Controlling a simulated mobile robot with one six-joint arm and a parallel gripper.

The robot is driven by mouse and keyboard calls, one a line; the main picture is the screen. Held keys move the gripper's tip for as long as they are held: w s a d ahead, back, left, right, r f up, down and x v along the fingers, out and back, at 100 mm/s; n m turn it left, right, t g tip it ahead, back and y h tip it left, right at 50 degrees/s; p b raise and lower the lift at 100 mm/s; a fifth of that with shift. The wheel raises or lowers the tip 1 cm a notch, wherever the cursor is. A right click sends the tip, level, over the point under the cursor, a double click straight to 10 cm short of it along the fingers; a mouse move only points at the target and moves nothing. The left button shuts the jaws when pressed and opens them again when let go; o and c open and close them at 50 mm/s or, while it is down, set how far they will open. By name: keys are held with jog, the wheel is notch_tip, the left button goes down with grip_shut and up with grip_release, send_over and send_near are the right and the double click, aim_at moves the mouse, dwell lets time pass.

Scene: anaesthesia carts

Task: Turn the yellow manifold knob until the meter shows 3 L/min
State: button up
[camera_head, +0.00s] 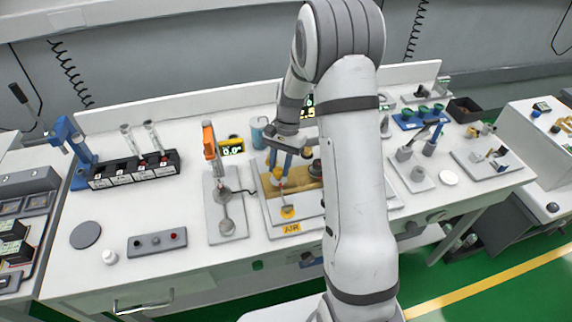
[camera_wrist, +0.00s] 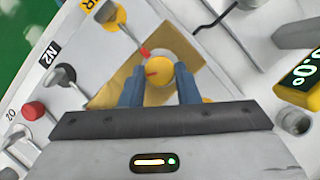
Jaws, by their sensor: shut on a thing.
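The yellow manifold knob (camera_wrist: 157,68) with a red pointer mark sits between the two blue fingers of my gripper (camera_wrist: 159,82) in the wrist view. The fingers are shut on it from both sides. In the head view my gripper (camera_head: 280,166) points down at the knob (camera_head: 277,179) on the gold manifold block (camera_head: 264,190). A dark meter display (camera_head: 308,106) stands behind, partly hidden by my arm; its lower digits seem to end in .5, and the full reading is not clear.
A yellow-framed display (camera_head: 232,147) reads 0.0°. A lever on a yellow round base (camera_head: 287,212) stands in front of the manifold by the AIR label (camera_head: 291,228). An orange-handled tool (camera_head: 209,140) stands left. A grey lever (camera_wrist: 62,75) by the N2 label and a red knob (camera_wrist: 33,110) are close.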

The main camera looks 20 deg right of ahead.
jog(key=shift+s+a+f+n+h, duration=0.15)
jog(key=shift+n+h, duration=0.15)
jog(key=shift+n, duration=0.6)
jog(key=o, duration=1)
jog(key=shift+c, duration=0.2)
jog(key=b+v, duration=0.1)
jog(key=v, duration=0.7)
jog(key=shift+a, duration=0.1)
